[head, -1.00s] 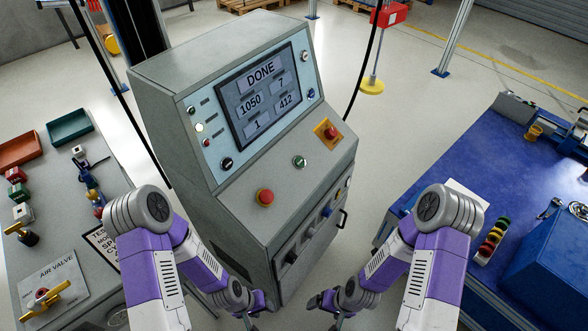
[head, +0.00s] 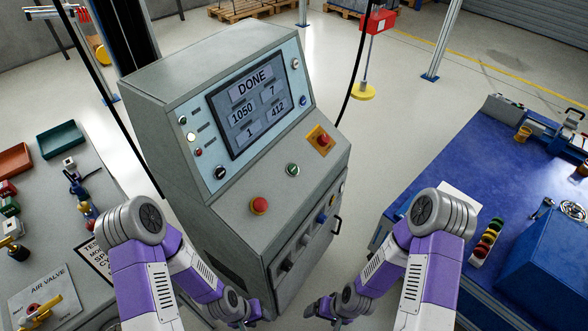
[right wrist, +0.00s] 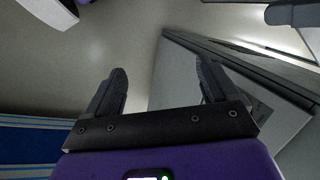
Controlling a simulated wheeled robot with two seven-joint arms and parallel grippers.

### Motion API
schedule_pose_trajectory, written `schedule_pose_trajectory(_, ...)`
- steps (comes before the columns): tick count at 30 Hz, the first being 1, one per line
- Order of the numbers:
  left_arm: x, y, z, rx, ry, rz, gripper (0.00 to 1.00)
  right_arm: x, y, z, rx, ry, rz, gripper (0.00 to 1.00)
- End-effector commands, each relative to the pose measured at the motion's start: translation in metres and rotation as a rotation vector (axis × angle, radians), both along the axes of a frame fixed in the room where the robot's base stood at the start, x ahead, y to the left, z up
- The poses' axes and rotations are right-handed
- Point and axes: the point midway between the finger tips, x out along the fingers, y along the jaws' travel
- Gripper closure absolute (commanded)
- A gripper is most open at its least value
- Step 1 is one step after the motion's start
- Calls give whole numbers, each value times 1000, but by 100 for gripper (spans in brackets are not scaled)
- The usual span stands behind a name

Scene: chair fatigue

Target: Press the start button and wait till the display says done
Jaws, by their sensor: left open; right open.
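A grey control console stands in the middle of the head view. Its display (head: 247,107) reads DONE above the figures 1050, 7, 1 and 412. My left gripper (head: 248,320) is low in front of the console, partly cut off by the lower edge. My right gripper (head: 318,309) is to its right, also low and away from the buttons. In the right wrist view its fingers (right wrist: 160,88) are apart with nothing between them.
A grey bench with an air valve (head: 42,308) and bins is at the left. A blue-topped workbench (head: 420,190) with fixtures is at the right. A yellow-footed post (head: 363,92) stands behind the console. Open floor lies between console and blue bench.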

Motion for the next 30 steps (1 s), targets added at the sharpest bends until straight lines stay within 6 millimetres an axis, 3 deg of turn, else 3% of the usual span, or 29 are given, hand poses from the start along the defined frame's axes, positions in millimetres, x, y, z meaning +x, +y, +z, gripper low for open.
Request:
schedule_pose_trajectory(2, 0, 0, 0, 0, 0, 0, 57, 0, 0, 0, 0, 0, 0, 26)
schedule_pose_trajectory(16, 0, 0, 0, 0, 0, 0, 57, 0, 0, 0, 0, 0, 0, 98)
schedule_pose_trajectory(30, 0, 0, 0, 0, 0, 0, 57, 0, 0, 0, 0, 0, 0, 100)
